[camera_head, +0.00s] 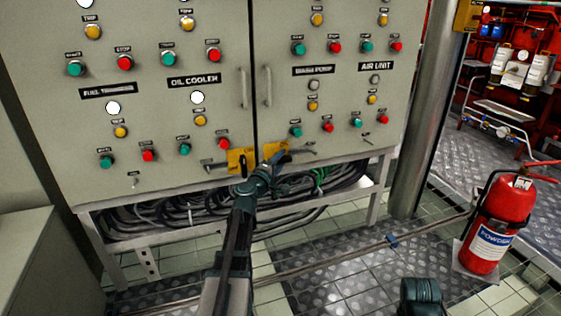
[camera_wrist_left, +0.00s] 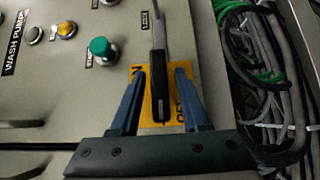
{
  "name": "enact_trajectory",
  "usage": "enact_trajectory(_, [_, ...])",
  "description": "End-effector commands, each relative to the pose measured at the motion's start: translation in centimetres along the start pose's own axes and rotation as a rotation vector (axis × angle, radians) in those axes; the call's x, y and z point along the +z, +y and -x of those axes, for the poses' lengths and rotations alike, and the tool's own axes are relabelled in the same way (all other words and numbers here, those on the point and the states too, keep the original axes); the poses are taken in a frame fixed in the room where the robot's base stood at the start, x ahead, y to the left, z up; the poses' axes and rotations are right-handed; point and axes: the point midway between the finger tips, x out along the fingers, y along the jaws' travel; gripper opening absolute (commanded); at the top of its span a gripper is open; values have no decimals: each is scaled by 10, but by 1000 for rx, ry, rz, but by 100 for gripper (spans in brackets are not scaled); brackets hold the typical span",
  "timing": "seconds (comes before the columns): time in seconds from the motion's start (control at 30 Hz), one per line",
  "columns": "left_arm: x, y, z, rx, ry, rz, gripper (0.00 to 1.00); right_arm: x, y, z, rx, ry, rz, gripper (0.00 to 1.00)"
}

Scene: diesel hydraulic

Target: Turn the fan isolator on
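The isolator lever (camera_head: 300,152) sticks out to the right over a yellow plate low on the grey cabinet's right door. In the left wrist view the lever (camera_wrist_left: 158,75) has a grey shaft and a black end, and lies over the yellow plate (camera_wrist_left: 147,105), whose lettering is partly covered. My left gripper (camera_head: 277,160) is at the plate; in the left wrist view its two blue fingers (camera_wrist_left: 160,88) stand apart, one on each side of the black end, with gaps visible. No label naming the fan is readable. My right gripper's fingers do not show.
A second lever (camera_head: 214,168) with its own yellow plate (camera_head: 237,163) sits just left. Buttons and door handles (camera_head: 267,87) cover the cabinet (camera_head: 215,20). Cables (camera_head: 170,215) hang below. A red extinguisher (camera_head: 500,215) stands right; a floor pipe (camera_head: 345,256) crosses in front.

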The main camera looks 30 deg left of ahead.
Motion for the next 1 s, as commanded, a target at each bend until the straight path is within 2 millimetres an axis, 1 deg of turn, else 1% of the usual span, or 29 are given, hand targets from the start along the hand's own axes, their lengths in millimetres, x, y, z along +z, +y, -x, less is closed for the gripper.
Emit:
enact_trajectory(0.03, [0,0,0,0,0,0,34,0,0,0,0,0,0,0])
enact_trajectory(0.17, [0,0,0,0,0,0,11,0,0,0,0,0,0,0])
enact_trajectory(0.2, [0,0,0,0,0,0,4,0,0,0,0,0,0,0])
enact_trajectory(0.23, [0,0,0,0,0,0,0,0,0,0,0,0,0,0])
enact_trajectory(0.5, [0,0,0,-2,0,-2,0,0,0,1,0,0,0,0])
enact_trajectory(0.67, [0,2,0,-22,0,-22,0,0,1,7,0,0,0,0])
enact_trajectory(0.87, [0,6,0,-99,0,-100,0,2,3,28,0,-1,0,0])
enact_trajectory(1.0, [0,8,0,-182,0,-184,0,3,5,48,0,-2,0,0])
